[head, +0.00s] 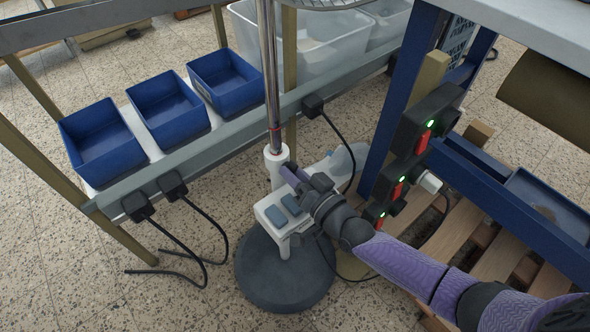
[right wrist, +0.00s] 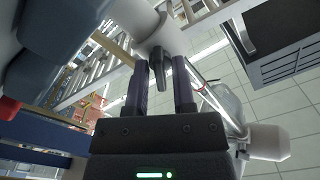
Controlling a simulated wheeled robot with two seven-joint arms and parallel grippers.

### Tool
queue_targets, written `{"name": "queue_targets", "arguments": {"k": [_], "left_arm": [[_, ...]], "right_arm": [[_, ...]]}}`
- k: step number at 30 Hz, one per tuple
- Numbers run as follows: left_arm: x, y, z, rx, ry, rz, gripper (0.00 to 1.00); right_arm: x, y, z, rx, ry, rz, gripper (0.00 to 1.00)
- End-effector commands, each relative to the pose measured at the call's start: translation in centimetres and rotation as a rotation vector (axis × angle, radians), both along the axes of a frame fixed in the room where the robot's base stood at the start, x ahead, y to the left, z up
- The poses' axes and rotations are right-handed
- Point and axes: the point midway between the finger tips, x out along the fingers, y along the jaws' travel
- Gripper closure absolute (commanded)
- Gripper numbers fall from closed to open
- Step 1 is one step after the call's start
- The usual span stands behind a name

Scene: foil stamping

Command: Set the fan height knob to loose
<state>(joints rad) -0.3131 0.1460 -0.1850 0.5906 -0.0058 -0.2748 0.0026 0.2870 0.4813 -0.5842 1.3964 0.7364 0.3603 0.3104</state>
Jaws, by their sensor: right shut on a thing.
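The standing fan has a dark round base (head: 284,275), a white control box with blue-grey buttons (head: 268,218), a white collar (head: 275,158) and a metal pole (head: 270,80). My right gripper (head: 294,178) reaches in from the right, beside the collar just above the control box. In the right wrist view, the dark fan height knob (right wrist: 158,68) sticks out of a white part between the two fingers of my right gripper (right wrist: 159,92), which is shut on it. In the head view the fingers hide the knob. My left gripper is not in view.
Blue bins (head: 103,150) stand on a shelf to the left behind the fan. A blue post (head: 400,100) with black socket boxes (head: 428,125) stands close to my right arm. Black cables (head: 205,255) hang to the floor. Bare floor lies at the front left.

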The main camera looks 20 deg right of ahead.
Motion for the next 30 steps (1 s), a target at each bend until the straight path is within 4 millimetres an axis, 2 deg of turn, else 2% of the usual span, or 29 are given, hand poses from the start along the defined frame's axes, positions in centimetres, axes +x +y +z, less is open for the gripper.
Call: {"name": "queue_targets", "arguments": {"k": [6,15,30], "left_arm": [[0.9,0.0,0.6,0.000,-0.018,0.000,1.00],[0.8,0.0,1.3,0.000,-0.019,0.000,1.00],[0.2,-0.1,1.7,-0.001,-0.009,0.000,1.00]], "right_arm": [[0.0,0.0,0.1,-0.185,-0.065,0.000,1.00],[0.0,0.0,0.0,-0.392,-0.141,0.000,1.00],[0.0,0.0,0.0,-0.530,-0.192,0.000,1.00]]}}
